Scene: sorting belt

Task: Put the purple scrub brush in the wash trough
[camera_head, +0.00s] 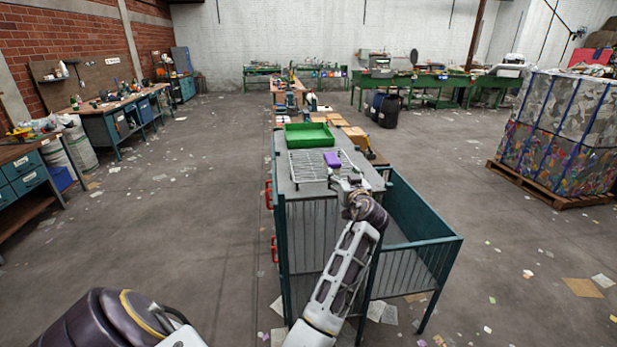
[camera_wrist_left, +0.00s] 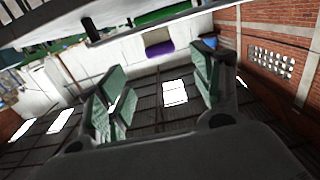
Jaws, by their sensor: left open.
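The purple scrub brush (camera_head: 332,159) shows as a small purple block by the wire rack on the bench, just beyond my left gripper. It also shows in the left wrist view (camera_wrist_left: 160,48), seen between the fingers and apart from them. My left gripper (camera_head: 347,183) is over the near end of the bench. In the left wrist view its two green-padded fingers (camera_wrist_left: 160,85) stand wide apart with nothing between them. A teal open-topped trough (camera_head: 420,210) with deep walls adjoins the bench on the right; its floor is partly hidden. My right gripper is out of view.
A wire rack (camera_head: 308,166) lies on the grey bench top (camera_head: 285,184). A strapped bale (camera_head: 560,130) on a pallet stands far right. The floor around the bench is mostly clear, with scattered paper.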

